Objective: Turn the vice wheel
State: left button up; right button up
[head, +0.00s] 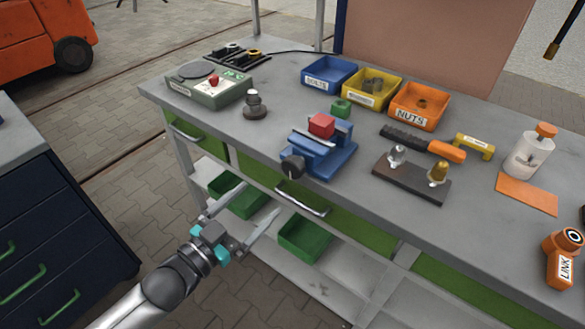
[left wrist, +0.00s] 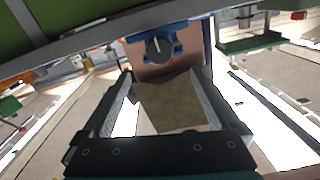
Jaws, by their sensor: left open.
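The blue vice (head: 322,152) stands near the front edge of the grey workbench with a red block (head: 321,125) in its jaws. Its dark vice wheel (head: 293,166) faces the front edge. My left gripper (head: 261,198) is open and empty, in front of the bench and below the wheel, apart from it. In the left wrist view the wheel (left wrist: 160,48) shows beyond the fingertips (left wrist: 160,76), roughly between them, with part of the blue vice (left wrist: 206,42) behind. My right gripper is not in view.
The workbench (head: 225,125) has a drawer handle (head: 302,200) on its front and green bins (head: 305,238) on the shelf below. Part bins (head: 373,88) stand behind.

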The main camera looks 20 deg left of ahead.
aim_at(290, 170)
pick_arm(q)
jog(key=b+x, duration=0.1)
jog(key=x, duration=1.1)
jog(key=shift+w+b, duration=0.1)
jog(key=shift+b, duration=0.25)
jog(key=c, duration=1.4)
jog(key=n+p, duration=0.2)
jog(key=shift+r+n+p, duration=0.2)
jog(key=shift+n+p, duration=0.55)
jog(key=shift+n, duration=0.25)
jog(key=shift+f+n, duration=0.25)
jog(key=shift+n, duration=0.45)
jog(key=o, duration=1.4)
